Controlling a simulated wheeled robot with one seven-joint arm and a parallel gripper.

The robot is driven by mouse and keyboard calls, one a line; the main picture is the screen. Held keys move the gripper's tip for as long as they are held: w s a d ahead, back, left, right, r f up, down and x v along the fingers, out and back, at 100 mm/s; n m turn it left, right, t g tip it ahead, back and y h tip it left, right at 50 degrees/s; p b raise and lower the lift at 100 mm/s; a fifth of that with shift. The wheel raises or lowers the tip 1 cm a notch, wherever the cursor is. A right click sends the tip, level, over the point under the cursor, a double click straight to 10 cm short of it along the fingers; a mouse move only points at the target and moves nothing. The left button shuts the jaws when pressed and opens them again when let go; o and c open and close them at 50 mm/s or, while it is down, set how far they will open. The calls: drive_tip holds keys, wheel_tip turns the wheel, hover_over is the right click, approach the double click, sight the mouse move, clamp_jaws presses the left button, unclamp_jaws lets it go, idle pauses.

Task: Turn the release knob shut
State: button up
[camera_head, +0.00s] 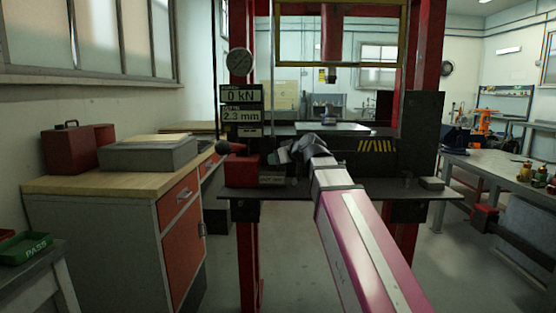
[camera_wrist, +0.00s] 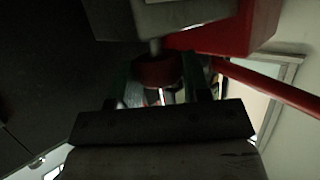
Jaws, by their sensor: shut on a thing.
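The release knob (camera_wrist: 153,71) is a dark red round knob on a short metal stem in the wrist view. The stem comes out of a grey block under a red body. My gripper (camera_wrist: 160,87) is shut on the knob, with a finger on either side of it. The wrist view is dark, so the exact finger contact is hard to see. In the head view my gripper (camera_head: 287,154) is at the press bench, just right of the red pump body (camera_head: 242,171). The knob is hidden there.
A pump lever with a dark ball end (camera_head: 222,147) sticks out left of the pump. The red press frame (camera_head: 407,60) stands around the bench. Displays (camera_head: 242,96) read 0 kN and 2.3 mm. A wooden-topped cabinet (camera_head: 120,180) is at left, a workbench (camera_head: 500,172) at right.

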drive_tip(key=o, duration=0.9)
drive_tip(key=shift+o, duration=0.2)
drive_tip(key=v, duration=1.1)
drive_tip(key=shift+w+a+r, duration=0.1)
